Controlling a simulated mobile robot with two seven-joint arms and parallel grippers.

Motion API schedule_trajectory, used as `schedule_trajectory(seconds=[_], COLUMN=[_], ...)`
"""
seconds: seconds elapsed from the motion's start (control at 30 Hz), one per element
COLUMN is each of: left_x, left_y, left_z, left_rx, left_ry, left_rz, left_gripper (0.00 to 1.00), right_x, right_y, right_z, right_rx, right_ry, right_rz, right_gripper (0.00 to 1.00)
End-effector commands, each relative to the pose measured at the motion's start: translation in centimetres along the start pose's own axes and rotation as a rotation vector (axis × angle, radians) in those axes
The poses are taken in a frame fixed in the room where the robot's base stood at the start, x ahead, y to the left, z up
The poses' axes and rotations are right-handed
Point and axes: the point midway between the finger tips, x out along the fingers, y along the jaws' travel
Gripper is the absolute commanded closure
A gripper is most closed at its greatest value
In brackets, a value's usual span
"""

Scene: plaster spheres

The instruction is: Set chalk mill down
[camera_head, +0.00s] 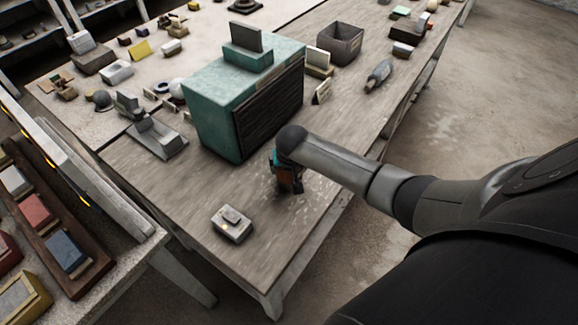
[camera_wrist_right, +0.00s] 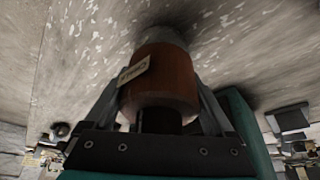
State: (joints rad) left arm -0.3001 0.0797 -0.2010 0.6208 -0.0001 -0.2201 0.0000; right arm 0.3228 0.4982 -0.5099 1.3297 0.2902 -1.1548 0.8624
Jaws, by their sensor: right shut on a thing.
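The chalk mill is a brown cylinder with a grey end and a pale label; it shows in the right wrist view (camera_wrist_right: 170,72) between my fingers. My right gripper, also in the right wrist view (camera_wrist_right: 160,105), is shut on the mill. The mill's grey end is at or just above the wooden table (camera_head: 250,270); I cannot tell whether it touches. My left gripper is out of view.
A teal box with a dark slatted side (camera_head: 215,105) stands close behind the mill. A small pale box (camera_head: 232,224) lies in front, to the left. A dark open bin (camera_head: 340,42) and a grey bottle-like object (camera_head: 379,74) are farther back. Bare table surrounds the mill's front.

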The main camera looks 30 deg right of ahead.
Motion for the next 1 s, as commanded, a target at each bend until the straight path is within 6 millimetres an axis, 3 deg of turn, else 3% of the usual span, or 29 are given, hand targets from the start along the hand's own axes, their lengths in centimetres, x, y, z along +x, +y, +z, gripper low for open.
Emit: schedule_trajectory(seconds=[1.0], left_x=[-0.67], left_y=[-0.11], left_z=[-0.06], left_rx=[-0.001], left_ry=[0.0], left_rz=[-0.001], left_gripper=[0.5], right_x=[-0.07], right_y=[-0.04], right_z=[-0.04], right_rx=[0.0], right_ry=[0.001], right_rz=[-0.001], right_gripper=[0.86])
